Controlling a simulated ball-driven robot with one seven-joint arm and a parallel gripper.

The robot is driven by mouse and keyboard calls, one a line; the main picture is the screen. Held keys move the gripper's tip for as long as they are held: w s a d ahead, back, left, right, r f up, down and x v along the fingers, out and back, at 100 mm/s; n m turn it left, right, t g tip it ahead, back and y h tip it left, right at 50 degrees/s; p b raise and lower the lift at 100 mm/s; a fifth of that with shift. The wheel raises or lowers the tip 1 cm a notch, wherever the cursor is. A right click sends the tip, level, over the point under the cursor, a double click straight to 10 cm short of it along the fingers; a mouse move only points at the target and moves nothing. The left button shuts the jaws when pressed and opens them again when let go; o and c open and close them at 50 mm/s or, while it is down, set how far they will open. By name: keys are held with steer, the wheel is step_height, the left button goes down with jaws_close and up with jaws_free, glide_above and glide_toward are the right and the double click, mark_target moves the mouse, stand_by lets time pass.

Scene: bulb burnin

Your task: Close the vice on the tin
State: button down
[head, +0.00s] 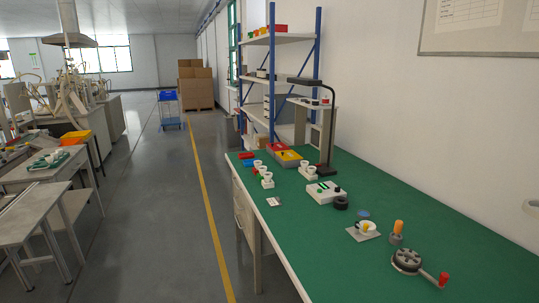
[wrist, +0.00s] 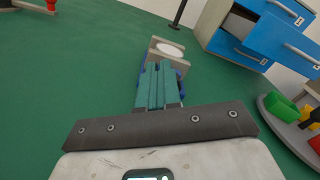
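In the wrist view, a vice (wrist: 153,58) with pale beige jaws and blue sides stands on the green bench. A round white-topped tin (wrist: 171,49) sits between its jaws; whether the jaws touch it I cannot tell. My gripper (wrist: 161,68) points at the vice, with its teal fingers side by side and no clear gap between them. The fingers hide the near part of the vice, and I cannot tell whether they touch it. Neither the vice nor my gripper can be made out in the head view.
In the wrist view, blue drawers (wrist: 232,47) stand at upper right, one pulled open, with a grey tray (wrist: 290,138) of coloured things below. In the head view, a crank plate (head: 408,261) and a white box (head: 326,192) stand on the green bench (head: 300,250).

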steer(key=shift+s+r+g, duration=0.3)
steer(key=shift+s+r, duration=0.05)
steer(key=shift+r, duration=0.05)
steer(key=shift+p+v, duration=0.3)
steer(key=shift+v, duration=2.05)
steer(key=shift+w+a+f, duration=0.1)
steer(key=shift+a+f, duration=0.05)
steer(key=shift+f, duration=0.05)
